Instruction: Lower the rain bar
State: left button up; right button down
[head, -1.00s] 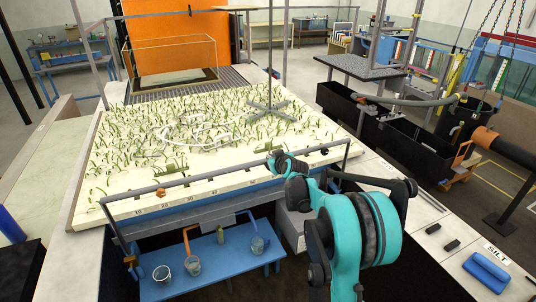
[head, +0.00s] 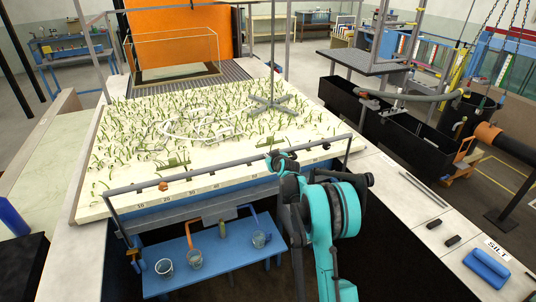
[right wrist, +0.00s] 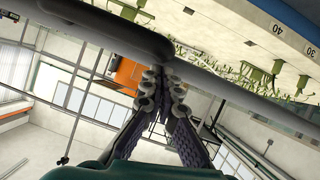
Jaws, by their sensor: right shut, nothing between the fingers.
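The rain bar (head: 225,172) is a long grey bar across the front of the planted tray (head: 90,213), on bent ends that reach down at both sides. It also crosses the right wrist view diagonally (right wrist: 245,107). My right gripper (head: 280,160) is at the bar, right of its middle. In the right wrist view its fingers (right wrist: 163,85) are together, empty, with their tips close to the bar. I cannot tell whether they touch it. My right arm hides part of the tray's front edge and the space below. My left gripper is not in view.
A blue bench (head: 215,265) with several cups stands below the tray front. A pale counter (head: 425,215) on the right holds a blue block (head: 488,268) and small black pieces. Black troughs (head: 400,130) stand behind it. A grey cross-shaped stand (head: 272,104) rests on the tray.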

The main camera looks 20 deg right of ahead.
notch_tip(320, 180, down, 31)
jog(key=b, duration=2.1)
jog(key=shift+r+b, duration=0.15)
jog(key=shift+b, duration=0.25)
jog(key=shift+s+a, duration=0.1)
